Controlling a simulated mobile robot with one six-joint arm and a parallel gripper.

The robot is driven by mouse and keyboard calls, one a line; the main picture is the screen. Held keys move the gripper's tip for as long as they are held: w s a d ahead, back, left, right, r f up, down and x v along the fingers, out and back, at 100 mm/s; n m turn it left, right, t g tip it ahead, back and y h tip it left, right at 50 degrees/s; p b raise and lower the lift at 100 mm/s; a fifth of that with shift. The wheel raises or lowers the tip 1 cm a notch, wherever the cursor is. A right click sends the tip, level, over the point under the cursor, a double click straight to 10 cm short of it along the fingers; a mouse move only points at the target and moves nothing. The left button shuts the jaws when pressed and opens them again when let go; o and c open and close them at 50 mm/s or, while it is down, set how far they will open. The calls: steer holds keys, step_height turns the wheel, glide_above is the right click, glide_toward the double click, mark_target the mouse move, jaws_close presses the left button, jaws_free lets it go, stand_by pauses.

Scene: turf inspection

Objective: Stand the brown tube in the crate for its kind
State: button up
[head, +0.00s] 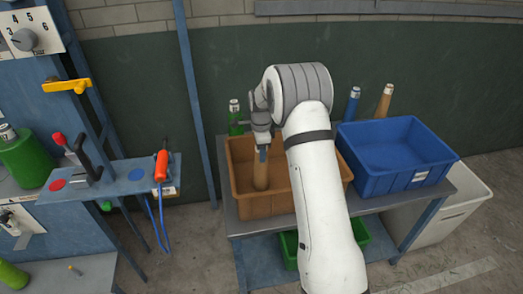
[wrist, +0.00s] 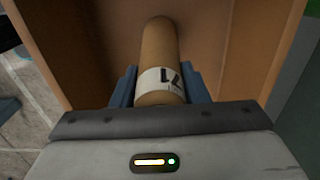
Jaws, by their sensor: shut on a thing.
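The brown tube (head: 261,175) hangs from my gripper (head: 263,150) inside the brown crate (head: 237,209) on the table. In the wrist view the tube (wrist: 159,50) has a white label with dark marks near its gripped end. My gripper (wrist: 158,90) is shut on that end, with a blue finger on each side. The tube looks about upright in the head view. I cannot tell whether its lower end touches the crate floor. The crate wall (wrist: 240,40) shows around it in the wrist view. My arm hides part of the crate's right side.
A blue crate (head: 395,160) stands right of the brown one on the table. A green bottle (head: 235,118), a blue one (head: 353,103) and a brown one (head: 384,101) stand behind. A green crate (head: 288,247) is below, a white bin (head: 455,215) at right. A control bench (head: 120,180) is left.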

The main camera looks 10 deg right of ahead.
steer(key=o, duration=1.2)
steer(key=shift+f, duration=0.1)
step_height(320, 180, up, 12)
steer(key=shift+b, duration=0.6)
steer(key=s+r+n+t, duration=0.1)
steer(key=s+r+n, duration=0.35)
steer(key=s, duration=0.45)
steer(key=s+r+n+t, duration=0.1)
steer(key=s+r+n, duration=0.35)
steer(key=s, duration=0.45)
steer(key=s+f+n+t, duration=0.1)
steer(key=s+n, duration=0.8)
steer(key=s, duration=1.1)
steer(key=shift+s+f, duration=0.15)
steer(key=shift+f, duration=0.75)
steer(key=shift+d, duration=0.1)
